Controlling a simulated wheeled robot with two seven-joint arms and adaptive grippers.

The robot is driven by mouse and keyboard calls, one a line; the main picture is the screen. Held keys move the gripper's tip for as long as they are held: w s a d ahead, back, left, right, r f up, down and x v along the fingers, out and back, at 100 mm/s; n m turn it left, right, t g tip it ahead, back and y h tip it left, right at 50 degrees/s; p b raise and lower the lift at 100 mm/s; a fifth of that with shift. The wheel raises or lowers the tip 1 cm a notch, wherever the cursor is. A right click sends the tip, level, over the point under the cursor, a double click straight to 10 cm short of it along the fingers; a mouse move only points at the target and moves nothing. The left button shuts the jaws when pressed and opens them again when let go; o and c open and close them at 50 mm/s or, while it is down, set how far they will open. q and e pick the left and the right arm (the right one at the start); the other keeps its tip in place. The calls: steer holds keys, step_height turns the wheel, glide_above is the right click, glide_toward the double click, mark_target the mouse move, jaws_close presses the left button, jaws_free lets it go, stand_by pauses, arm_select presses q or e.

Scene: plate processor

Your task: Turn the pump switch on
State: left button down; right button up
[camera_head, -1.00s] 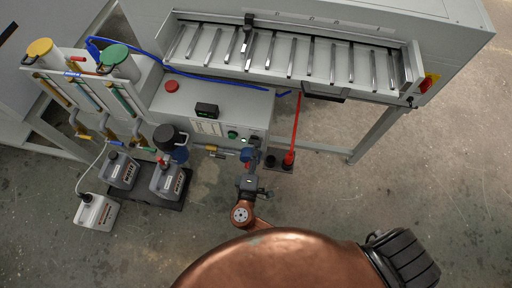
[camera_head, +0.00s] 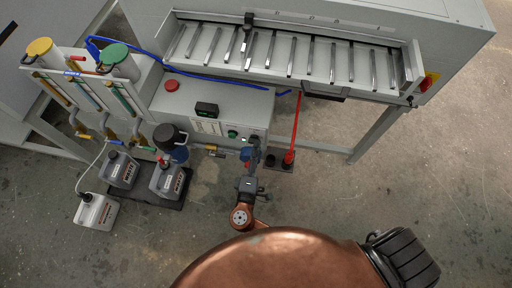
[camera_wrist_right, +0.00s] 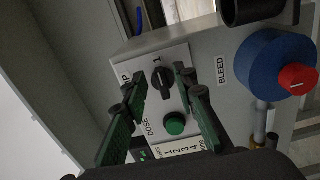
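The pump switch (camera_wrist_right: 162,84) is a black rotary knob on a white label plate, with a "1" above it, in the right wrist view. A partly covered label ending in "P" is beside it. My right gripper (camera_wrist_right: 160,76) is open, with its dark green fingers on either side of the knob. I cannot tell whether they touch it. In the head view my right gripper (camera_head: 254,146) is at the right end of the grey control box's front (camera_head: 255,105), where the knob is too small to make out. My left gripper is not in view.
A green dose button (camera_wrist_right: 175,124) is just below the switch. A blue bleed knob with a red centre (camera_wrist_right: 298,77) is to the right. A red emergency button (camera_head: 172,86) is on top of the box. A red-handled tool (camera_head: 295,130) stands right of my gripper.

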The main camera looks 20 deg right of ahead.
steer(key=v, duration=1.1)
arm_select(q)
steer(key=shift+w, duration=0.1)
arm_select(e)
steer(key=shift+w, duration=0.1)
